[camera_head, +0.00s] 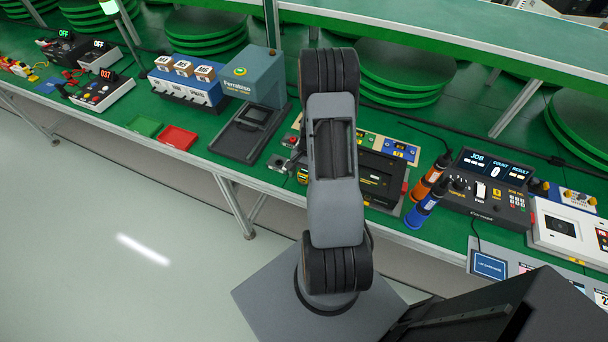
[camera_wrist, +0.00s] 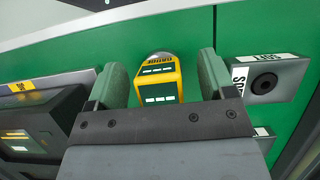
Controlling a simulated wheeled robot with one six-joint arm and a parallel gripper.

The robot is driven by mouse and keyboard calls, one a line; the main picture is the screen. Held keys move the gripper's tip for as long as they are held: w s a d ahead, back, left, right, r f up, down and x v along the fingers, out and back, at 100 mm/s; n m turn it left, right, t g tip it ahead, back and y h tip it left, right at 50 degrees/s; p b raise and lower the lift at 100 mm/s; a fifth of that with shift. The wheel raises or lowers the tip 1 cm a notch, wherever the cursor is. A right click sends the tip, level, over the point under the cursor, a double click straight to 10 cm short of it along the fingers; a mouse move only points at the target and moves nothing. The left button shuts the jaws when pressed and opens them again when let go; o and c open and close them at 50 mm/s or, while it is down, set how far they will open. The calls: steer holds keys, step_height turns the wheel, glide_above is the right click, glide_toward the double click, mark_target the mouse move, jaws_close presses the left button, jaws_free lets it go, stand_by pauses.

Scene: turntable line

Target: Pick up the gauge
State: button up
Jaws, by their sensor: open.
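The gauge, a small yellow block with a dark face and pale label strips (camera_wrist: 159,80), stands on the green table in the wrist view. A grey rounded end shows at its top. My gripper (camera_wrist: 163,70) is open, with one green-padded finger on each side of the gauge. Gaps show between the gauge and both fingers, so they look apart. The gauge's lower end is hidden behind my gripper's palm. In the head view a small yellow thing (camera_head: 302,174), likely the gauge, shows just left of my arm. My gripper's fingers are hidden there.
In the head view a black case (camera_head: 383,180) and orange (camera_head: 428,178) and blue (camera_head: 424,207) drivers stand right of my arm.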

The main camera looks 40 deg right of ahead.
steer(key=shift+a+f, duration=0.1)
steer(key=shift+f, duration=0.3)
steer(key=c, duration=1.1)
steer(key=shift+r, duration=0.1)
